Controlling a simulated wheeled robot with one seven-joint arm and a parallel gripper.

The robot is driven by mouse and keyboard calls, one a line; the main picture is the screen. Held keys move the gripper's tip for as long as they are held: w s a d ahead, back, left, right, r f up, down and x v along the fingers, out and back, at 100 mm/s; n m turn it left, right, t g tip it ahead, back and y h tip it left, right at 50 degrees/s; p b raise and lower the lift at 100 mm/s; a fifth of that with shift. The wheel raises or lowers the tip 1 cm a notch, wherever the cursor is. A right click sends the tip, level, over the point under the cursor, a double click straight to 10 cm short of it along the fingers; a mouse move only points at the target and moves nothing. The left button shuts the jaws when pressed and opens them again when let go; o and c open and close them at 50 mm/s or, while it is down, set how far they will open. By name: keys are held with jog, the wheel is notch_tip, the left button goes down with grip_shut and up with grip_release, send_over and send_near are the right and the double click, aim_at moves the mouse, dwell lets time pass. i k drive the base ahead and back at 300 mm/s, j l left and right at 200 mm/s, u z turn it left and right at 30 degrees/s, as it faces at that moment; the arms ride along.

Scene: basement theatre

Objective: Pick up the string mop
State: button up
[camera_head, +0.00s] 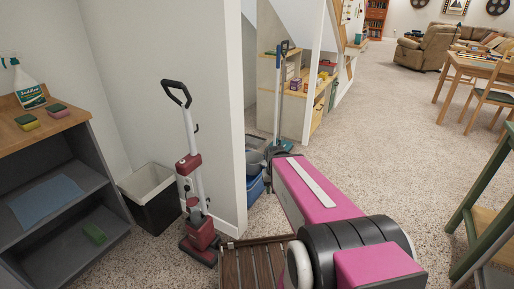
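I cannot clearly make out a string mop. A tall blue-handled cleaning tool (279,95) stands upright beyond the white wall corner. A red and grey upright cleaner (195,185) with a black loop handle stands against the wall on the left. My arm reaches forward from the bottom right toward the blue-handled tool's foot. My gripper cannot be made out past the arm.
A blue bin (256,188) sits by the wall corner. A black waste bin (152,198) stands between the red cleaner and a grey shelf unit (60,262). A slatted wooden piece (252,266) lies low in front. A green-framed rack (478,222) is at right. Open carpet lies beyond.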

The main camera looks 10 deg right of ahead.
aim_at(278, 47)
jog(key=i+l+u, duration=0.15)
jog(key=u, duration=0.2)
jog(key=l+u, duration=0.4)
jog(key=i+l+u, duration=0.1)
jog(key=l+u, duration=0.45)
jog(key=l, duration=0.65)
jog(key=l+u, duration=0.2)
jog(key=l, duration=0.7)
jog(key=l+u, duration=0.2)
jog(key=l, duration=0.65)
